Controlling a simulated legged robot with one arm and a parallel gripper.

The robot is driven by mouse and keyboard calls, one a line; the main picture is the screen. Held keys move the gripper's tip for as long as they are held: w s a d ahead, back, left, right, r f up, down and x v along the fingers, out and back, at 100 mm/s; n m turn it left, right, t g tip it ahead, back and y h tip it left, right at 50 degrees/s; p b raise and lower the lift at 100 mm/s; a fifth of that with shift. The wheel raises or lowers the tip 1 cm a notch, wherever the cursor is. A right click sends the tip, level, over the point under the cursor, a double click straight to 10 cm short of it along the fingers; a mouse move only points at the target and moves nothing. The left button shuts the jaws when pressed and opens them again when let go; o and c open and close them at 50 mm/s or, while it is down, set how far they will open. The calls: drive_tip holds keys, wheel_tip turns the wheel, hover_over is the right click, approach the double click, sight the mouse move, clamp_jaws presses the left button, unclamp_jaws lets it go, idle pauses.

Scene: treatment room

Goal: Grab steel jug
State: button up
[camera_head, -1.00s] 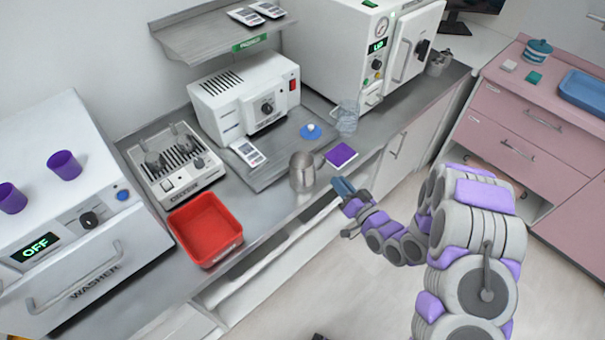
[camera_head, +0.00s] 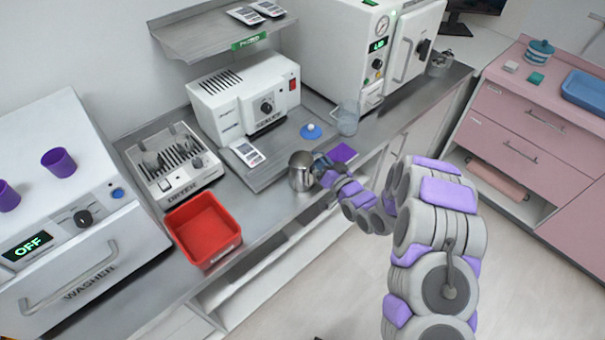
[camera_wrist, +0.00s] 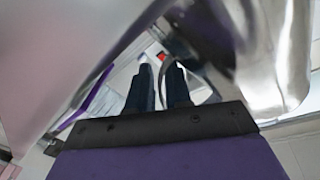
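The steel jug (camera_head: 301,172) stands upright near the front edge of the steel counter. It also fills the right side of the wrist view (camera_wrist: 272,55), shiny and very close. My gripper (camera_head: 322,163) is just right of the jug, at about its upper half. In the wrist view two dark fingers (camera_wrist: 160,75) point forward with a gap between them. A curved metal strip, seemingly the jug's handle, shows close to the right finger. I cannot tell whether it lies between the fingers or touches them.
A red bin (camera_head: 205,228) is left of the jug. A purple pad (camera_head: 343,153) lies behind my gripper, and a clear beaker (camera_head: 348,118) stands farther back. A drying unit (camera_head: 172,164) and a white device (camera_head: 243,104) stand on the counter. Floor in front is clear.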

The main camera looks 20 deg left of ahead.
drive_tip(key=shift+w+a, duration=0.2)
drive_tip(key=shift+a, duration=0.1)
drive_tip(key=shift+c, duration=0.2)
clamp_jaws()
drive_tip(key=shift+d, duration=0.1)
idle(1.0)
